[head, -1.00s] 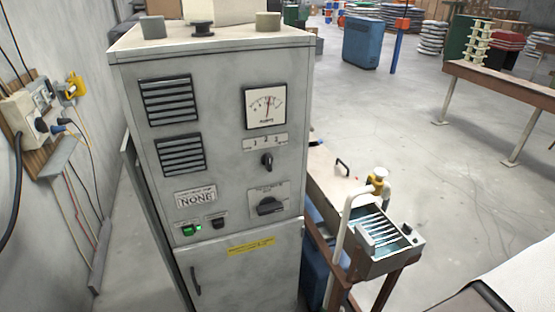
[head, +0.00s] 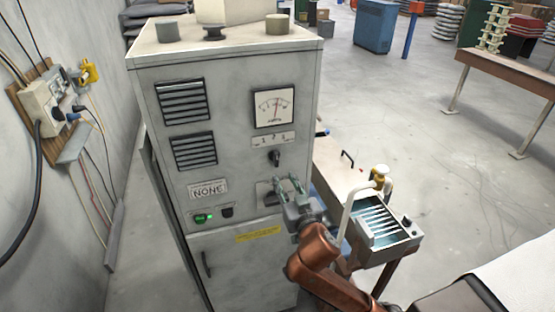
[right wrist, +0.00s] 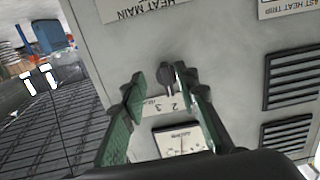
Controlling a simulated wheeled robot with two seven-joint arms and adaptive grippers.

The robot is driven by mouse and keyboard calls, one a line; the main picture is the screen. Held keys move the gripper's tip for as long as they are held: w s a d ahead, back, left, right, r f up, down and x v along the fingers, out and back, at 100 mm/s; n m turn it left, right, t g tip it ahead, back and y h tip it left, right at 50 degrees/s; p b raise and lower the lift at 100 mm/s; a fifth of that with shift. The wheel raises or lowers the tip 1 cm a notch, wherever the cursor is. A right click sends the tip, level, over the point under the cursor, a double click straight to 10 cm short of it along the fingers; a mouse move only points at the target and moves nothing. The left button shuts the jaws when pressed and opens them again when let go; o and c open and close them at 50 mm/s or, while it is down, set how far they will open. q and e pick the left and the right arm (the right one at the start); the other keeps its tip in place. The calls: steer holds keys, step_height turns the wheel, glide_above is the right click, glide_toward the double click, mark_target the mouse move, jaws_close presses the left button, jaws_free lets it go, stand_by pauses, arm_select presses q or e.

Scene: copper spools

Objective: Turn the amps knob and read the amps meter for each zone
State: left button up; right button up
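The amps meter (head: 274,107) is a white dial on the upper right of the grey cabinet's front; its needle stands near the middle, slightly right. Below it is a plate marked 1, 2, 3 (head: 273,139) and the small black amps knob (head: 275,157). My right gripper (head: 290,184) is just below the knob in the head view, fingers pointing up and partly covering the lower heat-main switch. In the right wrist view, turned upside down, its green fingers are open and empty, with the knob (right wrist: 168,77) showing between them; contact cannot be told. My left gripper is out of view.
The grey cabinet (head: 225,220) has vents, a "NONE" sign (head: 208,189) and a lit green switch (head: 202,218). A wall outlet box with cables (head: 45,105) is at left.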

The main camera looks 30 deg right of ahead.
mark_target(277, 160)
steer(key=shift+t, duration=0.4)
steer(key=w+r, duration=0.1)
steer(key=w, duration=0.1)
steer(key=w+r+p, duration=0.1)
steer(key=w, duration=0.1)
steer(key=w+d+r, duration=0.1)
steer(key=w, duration=0.1)
steer(key=shift+w+d+r, duration=0.1)
steer(key=shift+w, duration=0.25)
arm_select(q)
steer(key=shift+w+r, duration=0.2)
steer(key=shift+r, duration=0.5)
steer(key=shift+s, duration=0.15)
arm_select(e)
steer(key=shift+c, duration=0.5)
steer(key=shift+c, duration=0.8)
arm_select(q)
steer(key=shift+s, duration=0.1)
arm_select(e)
jaws_close()
